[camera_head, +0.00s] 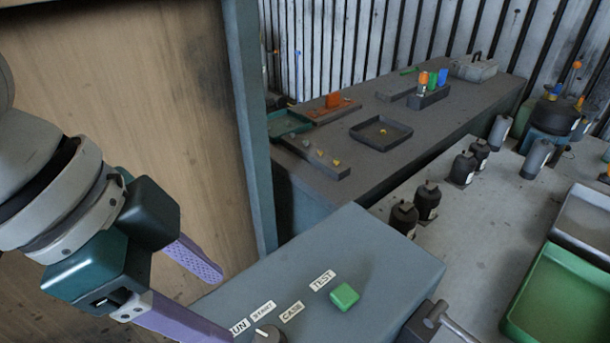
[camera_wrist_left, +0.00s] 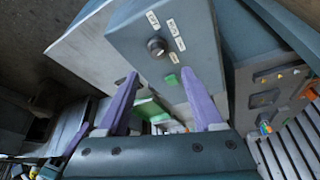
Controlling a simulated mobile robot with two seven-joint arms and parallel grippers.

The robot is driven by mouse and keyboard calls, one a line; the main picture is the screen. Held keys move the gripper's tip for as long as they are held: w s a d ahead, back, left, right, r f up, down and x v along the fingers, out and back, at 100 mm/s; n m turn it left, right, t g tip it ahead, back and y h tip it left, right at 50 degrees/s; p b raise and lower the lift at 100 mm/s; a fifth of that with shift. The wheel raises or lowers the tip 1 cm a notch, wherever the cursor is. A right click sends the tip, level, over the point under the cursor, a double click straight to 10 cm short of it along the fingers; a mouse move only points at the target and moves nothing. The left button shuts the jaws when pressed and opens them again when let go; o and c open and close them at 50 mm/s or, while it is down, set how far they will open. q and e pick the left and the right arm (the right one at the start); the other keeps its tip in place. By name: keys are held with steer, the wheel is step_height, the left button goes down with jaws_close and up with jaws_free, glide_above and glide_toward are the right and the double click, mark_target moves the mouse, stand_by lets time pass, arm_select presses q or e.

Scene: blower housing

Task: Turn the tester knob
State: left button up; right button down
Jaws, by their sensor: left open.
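The tester is a blue-grey box (camera_head: 375,250) at the bottom middle of the head view. Its knob (camera_head: 268,335) is a round dark knob with a light mark, partly cut off at the bottom edge. In the wrist view the knob (camera_wrist_left: 157,45) shows whole, ringed by small white labels (camera_wrist_left: 176,30). A green square button (camera_head: 343,296) sits on the same face, beside the TEST label (camera_head: 322,280). My left gripper (camera_head: 222,306) is open and empty, its purple fingers left of the knob. In the wrist view the fingertips (camera_wrist_left: 160,74) point towards the knob, apart from it.
A dark bench (camera_head: 440,115) with trays and small parts stands behind. Several black bottle-like parts (camera_head: 428,200) stand on a grey table right of the tester. A green tray (camera_head: 560,300) is at the far right. A wooden panel (camera_head: 130,90) with a blue-grey post is behind my left arm.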

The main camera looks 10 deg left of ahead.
mark_target(266, 337)
arm_select(q)
steer(key=x, duration=1)
steer(key=shift+s+b, duration=0.25)
steer(key=shift+b, duration=0.15)
jaws_close()
